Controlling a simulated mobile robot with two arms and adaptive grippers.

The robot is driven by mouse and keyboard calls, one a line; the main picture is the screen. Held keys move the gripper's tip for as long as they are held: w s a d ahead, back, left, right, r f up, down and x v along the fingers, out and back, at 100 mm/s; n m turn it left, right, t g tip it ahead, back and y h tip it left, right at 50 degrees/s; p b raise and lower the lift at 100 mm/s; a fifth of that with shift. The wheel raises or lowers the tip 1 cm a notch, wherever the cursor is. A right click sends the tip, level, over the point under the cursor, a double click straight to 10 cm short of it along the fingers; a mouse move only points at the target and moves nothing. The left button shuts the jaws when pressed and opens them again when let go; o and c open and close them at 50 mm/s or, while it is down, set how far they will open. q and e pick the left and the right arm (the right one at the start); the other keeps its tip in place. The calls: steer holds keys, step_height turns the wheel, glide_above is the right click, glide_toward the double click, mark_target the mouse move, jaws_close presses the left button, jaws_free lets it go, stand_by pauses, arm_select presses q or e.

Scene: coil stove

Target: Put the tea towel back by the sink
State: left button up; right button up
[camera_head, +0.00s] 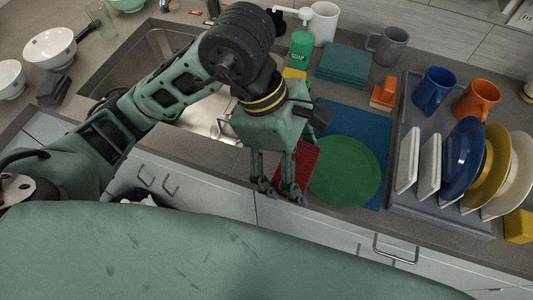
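A flat red cloth-like piece (305,163) lies at the counter's front edge, partly hidden by my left gripper. A folded teal cloth stack (343,66) lies at the back of the counter, right of the sink. I cannot tell for certain which is the tea towel. The sink (150,52) is at the left, partly covered by my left arm. My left gripper (280,190) points down at the counter's front edge, its two fingers apart, with the red piece close behind and beside the right finger. Whether they touch is unclear. My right gripper is not in view.
A green plate (345,171) sits on a blue mat (372,124) right of the gripper. A grey drying rack (440,212) holds mugs and plates. A green soap bottle (300,50), white jug (323,24), grey mug (388,46) and orange brush (384,94) stand behind.

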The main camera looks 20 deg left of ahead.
arm_select(q)
steer(key=shift+d+n, duration=0.15)
steer(key=shift+n, duration=0.15)
steer(key=shift+w, duration=0.2)
steer(key=w+a+f+p, duration=0.1)
steer(key=w+a+f, duration=0.1)
steer(key=w+a+f+p, duration=0.1)
steer(key=w+a+f, duration=0.1)
steer(key=a, duration=0.1)
steer(key=w+a+f+p, duration=0.1)
steer(key=w+a+f, duration=0.1)
steer(key=w+a, duration=0.1)
steer(key=shift+w+a+f, duration=0.1)
steer(key=shift+a+f, duration=0.05)
steer(key=shift+f, duration=0.15)
steer(key=shift+w+f, duration=0.15)
step_height(320, 180, down, 3)
steer(key=shift+f+p, duration=0.1)
steer(key=shift+p, duration=0.55)
steer(key=shift+a+f, duration=0.1)
steer(key=shift+f, duration=0.3)
